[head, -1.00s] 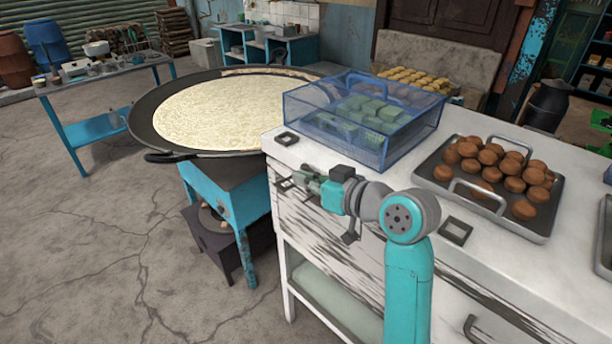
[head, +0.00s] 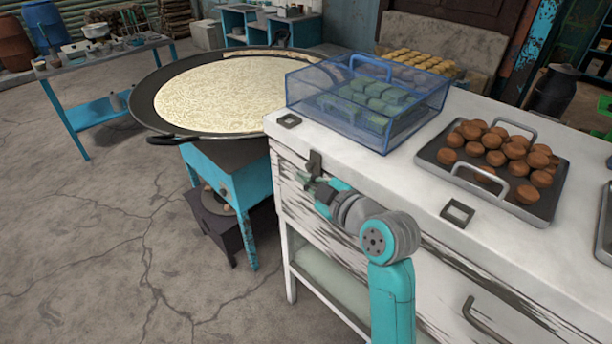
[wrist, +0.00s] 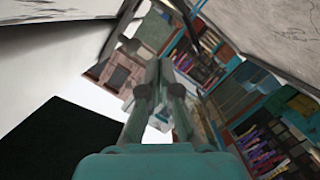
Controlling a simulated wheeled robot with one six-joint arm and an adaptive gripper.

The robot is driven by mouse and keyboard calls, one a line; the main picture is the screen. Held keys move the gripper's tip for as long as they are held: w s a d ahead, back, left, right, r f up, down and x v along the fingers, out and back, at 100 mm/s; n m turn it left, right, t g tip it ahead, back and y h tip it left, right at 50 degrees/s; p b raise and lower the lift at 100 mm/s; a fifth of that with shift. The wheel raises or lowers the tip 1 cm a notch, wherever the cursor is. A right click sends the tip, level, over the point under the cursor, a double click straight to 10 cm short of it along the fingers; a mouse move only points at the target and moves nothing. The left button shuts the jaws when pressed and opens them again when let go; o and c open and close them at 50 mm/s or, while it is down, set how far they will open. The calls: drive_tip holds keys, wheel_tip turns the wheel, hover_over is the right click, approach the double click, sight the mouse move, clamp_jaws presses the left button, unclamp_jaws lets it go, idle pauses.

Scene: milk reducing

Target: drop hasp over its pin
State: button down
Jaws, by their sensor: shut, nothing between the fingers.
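The white cabinet (head: 330,222) has small dark metal fittings at its upper front edge. A dark plate (head: 315,163), which looks like the hasp, stands upright against the front face just below the top edge. My gripper (head: 306,184) is directly below and beside this plate, close to the front face; I cannot tell whether they touch. The pin cannot be made out clearly; it may be hidden behind my gripper. In the wrist view my gripper (wrist: 160,75) shows its fingers together and empty.
A blue clear box (head: 335,122) of green blocks and a tray (head: 540,218) of brown balls stand on the cabinet top. Square dark frames (head: 289,120) lie flat on it. A wide pan (head: 143,110) stands to the left. Floor in front is clear.

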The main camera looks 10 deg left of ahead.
drive_tip(key=shift+w+d+f, duration=0.1)
drive_tip(key=shift+f, duration=0.15)
idle(0.6)
